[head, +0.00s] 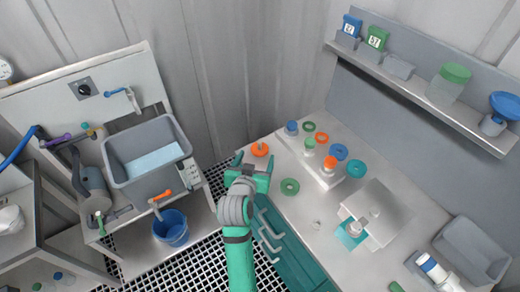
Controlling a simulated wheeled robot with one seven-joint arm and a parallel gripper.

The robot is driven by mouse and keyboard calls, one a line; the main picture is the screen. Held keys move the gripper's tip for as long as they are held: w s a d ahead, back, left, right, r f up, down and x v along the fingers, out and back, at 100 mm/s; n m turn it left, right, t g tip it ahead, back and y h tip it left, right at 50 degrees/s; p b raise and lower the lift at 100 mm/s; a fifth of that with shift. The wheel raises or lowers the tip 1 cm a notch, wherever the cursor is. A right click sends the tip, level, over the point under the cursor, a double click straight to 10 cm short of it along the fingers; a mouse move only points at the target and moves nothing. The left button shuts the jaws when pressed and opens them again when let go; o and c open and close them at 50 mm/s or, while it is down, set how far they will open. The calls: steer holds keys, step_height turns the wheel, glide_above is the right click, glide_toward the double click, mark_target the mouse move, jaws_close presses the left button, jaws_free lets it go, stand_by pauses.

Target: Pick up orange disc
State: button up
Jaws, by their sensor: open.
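An orange disc (260,150) with a small pale knob on top lies on the counter (300,222) near its far left corner. My gripper (254,161) is teal and open, with its two fingers spread and pointing toward the disc. The disc shows just beyond the fingertips, toward the right finger. Nothing shows between the fingers, and I cannot tell the gripper's height above the counter. A thinner orange ring (322,137) lies farther right on a white tray (328,184).
The tray also holds small vessels with blue, green and orange (329,162) caps, and blue rings. A shelf (425,98) runs along the right wall. A sink (146,152) stands at left.

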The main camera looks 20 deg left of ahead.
mark_target(259, 150)
steer(key=shift+x, duration=2.7)
steer(key=shift+s+a+f, duration=0.1)
steer(key=shift+f, duration=0.05)
steer(key=c, duration=1.2)
